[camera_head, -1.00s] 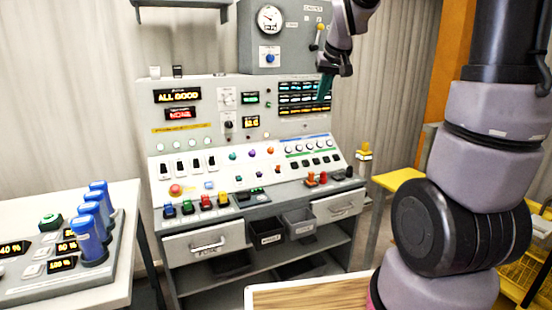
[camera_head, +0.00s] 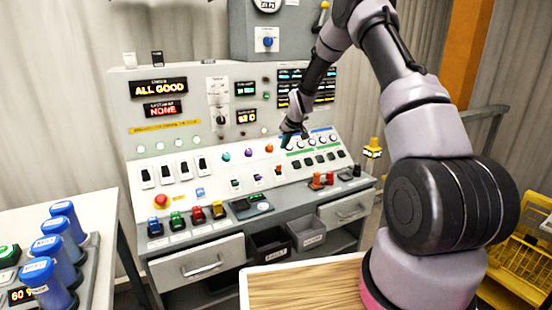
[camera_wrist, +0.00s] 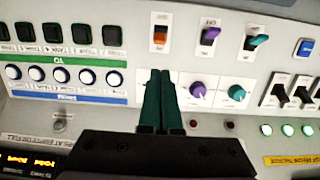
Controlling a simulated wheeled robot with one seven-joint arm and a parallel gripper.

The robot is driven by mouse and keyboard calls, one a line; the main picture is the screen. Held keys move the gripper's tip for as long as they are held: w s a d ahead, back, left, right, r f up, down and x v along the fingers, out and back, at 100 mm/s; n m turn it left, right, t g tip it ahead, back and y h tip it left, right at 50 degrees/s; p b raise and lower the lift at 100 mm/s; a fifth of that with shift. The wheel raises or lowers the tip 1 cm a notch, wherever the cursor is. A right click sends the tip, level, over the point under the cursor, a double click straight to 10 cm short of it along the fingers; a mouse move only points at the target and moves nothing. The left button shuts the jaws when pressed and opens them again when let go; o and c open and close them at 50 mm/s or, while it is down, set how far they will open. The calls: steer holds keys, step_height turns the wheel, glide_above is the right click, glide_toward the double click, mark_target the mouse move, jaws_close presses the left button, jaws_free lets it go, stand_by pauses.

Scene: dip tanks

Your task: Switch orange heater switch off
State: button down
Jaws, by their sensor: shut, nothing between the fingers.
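The orange switch (camera_head: 278,171) is on the sloped control panel, below the orange knob (camera_head: 269,148). In the wrist view the orange switch (camera_wrist: 160,38) shows just beyond my fingertips, with an orange part on a dark body. Its label is too small to read, and I cannot tell its position. My gripper (camera_head: 289,137) is over the panel near the orange knob. In the wrist view its green fingers (camera_wrist: 160,72) are shut and empty, appear apart from the switch, and hide the orange knob.
A purple switch (camera_wrist: 210,36) and a teal switch (camera_wrist: 259,40) stand beside the orange one. A purple knob (camera_wrist: 198,90) and a teal knob (camera_wrist: 237,92) are close to my fingers. White knobs (camera_wrist: 62,76) line the other side. A wooden-topped table (camera_head: 310,285) is in front.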

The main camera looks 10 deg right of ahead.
mark_target(279, 167)
steer(key=shift+x, duration=0.95)
steer(key=shift+w, duration=0.1)
steer(key=x, duration=1)
steer(key=shift+s+d, duration=0.15)
steer(key=shift+s, duration=0.3)
stand_by(0.4)
steer(key=shift+s+d+t+y, duration=0.1)
steer(key=shift+s+t+y, duration=0.15)
steer(key=shift+t, duration=0.45)
steer(key=shift+s+d+t+y, duration=0.15)
steer(key=shift+t+y, duration=0.1)
steer(key=shift+t, duration=0.45)
steer(key=shift+s+d+f, duration=0.15)
steer(key=shift+s+f, duration=0.25)
steer(key=shift+s, duration=0.4)
